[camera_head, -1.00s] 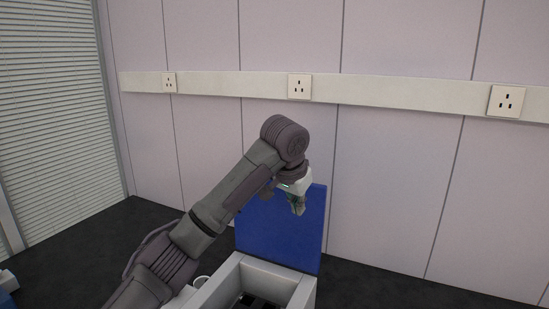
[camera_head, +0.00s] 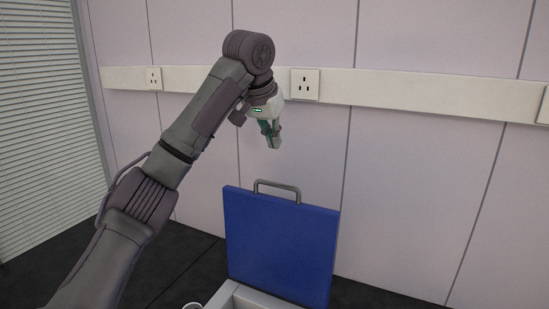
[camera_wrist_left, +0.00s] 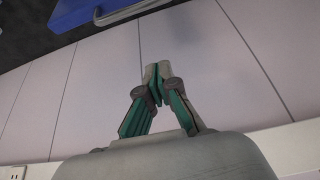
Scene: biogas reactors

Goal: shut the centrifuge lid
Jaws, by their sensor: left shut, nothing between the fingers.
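The centrifuge lid (camera_head: 280,245) is a blue square panel standing upright, open, with a grey bar handle (camera_head: 277,187) on its top edge. Only a strip of the pale centrifuge body (camera_head: 250,300) shows below it. My left gripper (camera_head: 273,143) is shut and empty, above the lid's top edge and apart from the handle. In the left wrist view its fingertips (camera_wrist_left: 157,70) meet in front of the wall. The lid (camera_wrist_left: 75,12) and its handle (camera_wrist_left: 115,12) show at the top of that view. My right gripper is out of view.
A pale panelled wall (camera_head: 420,190) with a socket rail (camera_head: 200,80) stands close behind the lid. A window blind (camera_head: 35,130) is at the left. The dark surface (camera_head: 185,265) left of the lid looks clear. A white round rim (camera_head: 192,306) shows at the bottom edge.

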